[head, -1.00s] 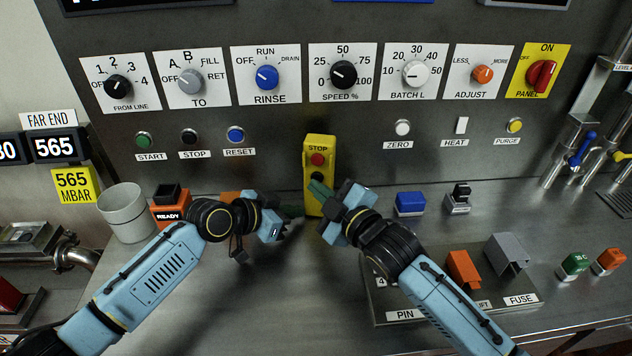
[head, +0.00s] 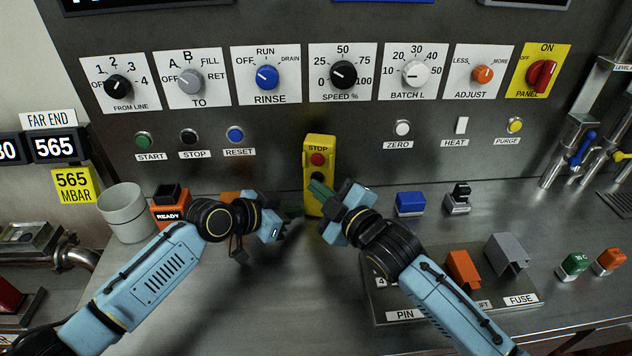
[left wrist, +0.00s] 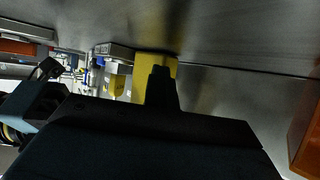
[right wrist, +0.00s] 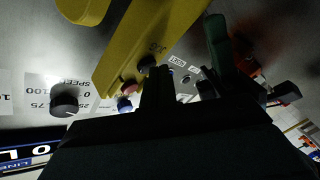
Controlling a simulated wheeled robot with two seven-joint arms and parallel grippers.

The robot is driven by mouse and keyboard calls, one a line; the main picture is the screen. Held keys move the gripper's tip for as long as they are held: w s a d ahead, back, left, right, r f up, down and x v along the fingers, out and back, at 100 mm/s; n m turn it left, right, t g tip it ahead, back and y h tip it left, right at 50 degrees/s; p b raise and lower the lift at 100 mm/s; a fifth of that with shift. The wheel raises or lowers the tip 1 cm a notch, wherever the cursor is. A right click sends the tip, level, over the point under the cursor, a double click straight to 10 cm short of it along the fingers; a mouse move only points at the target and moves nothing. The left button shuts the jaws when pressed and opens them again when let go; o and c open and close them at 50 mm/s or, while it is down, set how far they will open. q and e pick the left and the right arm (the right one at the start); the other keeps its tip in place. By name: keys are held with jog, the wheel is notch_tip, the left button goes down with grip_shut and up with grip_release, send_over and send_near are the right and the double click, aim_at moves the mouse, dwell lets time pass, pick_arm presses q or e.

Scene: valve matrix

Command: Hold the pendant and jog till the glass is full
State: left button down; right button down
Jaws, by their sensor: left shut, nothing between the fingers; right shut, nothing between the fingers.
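The yellow pendant (head: 319,148) stands upright against the panel, marked STOP, with a red button above a dark one. My right gripper (head: 318,190) is shut and empty in front of the pendant's lower part; I cannot tell whether it touches. The right wrist view shows the pendant (right wrist: 150,45) just beyond the shut fingertips (right wrist: 157,75). My left gripper (head: 292,216) is shut and empty, low and just left of the pendant's foot. In the left wrist view, its closed fingertips (left wrist: 161,75) overlap a yellow surface (left wrist: 141,75). I cannot make out a glass in any view.
A panel of knobs rises behind, with the speed knob (head: 343,74) above the pendant. A grey cup-shaped container (head: 124,214) and an orange READY box (head: 170,214) stand left. Blue block (head: 410,203), orange and grey covers and taps (head: 581,150) lie right. The front-centre counter is clear.

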dwell(0.6)
jog(key=shift+s+a, duration=0.25)
jog(key=shift+s, duration=0.8)
jog(key=shift+s+a, duration=0.2)
jog(key=shift+s, duration=0.6)
jog(key=shift+s+a, duration=0.25)
jog(key=shift+s, duration=0.55)
jog(key=shift+s+a, duration=0.2)
jog(key=shift+s, duration=0.6)
dwell(0.9)
jog(key=s, duration=0.2)
jog(key=s+a, duration=0.1)
jog(key=shift+s, duration=0.35)
jog(key=shift+w, duration=0.15)
jog(key=w+d, duration=0.2)
jog(key=w, duration=0.6)
jog(key=shift+w+d, duration=0.15)
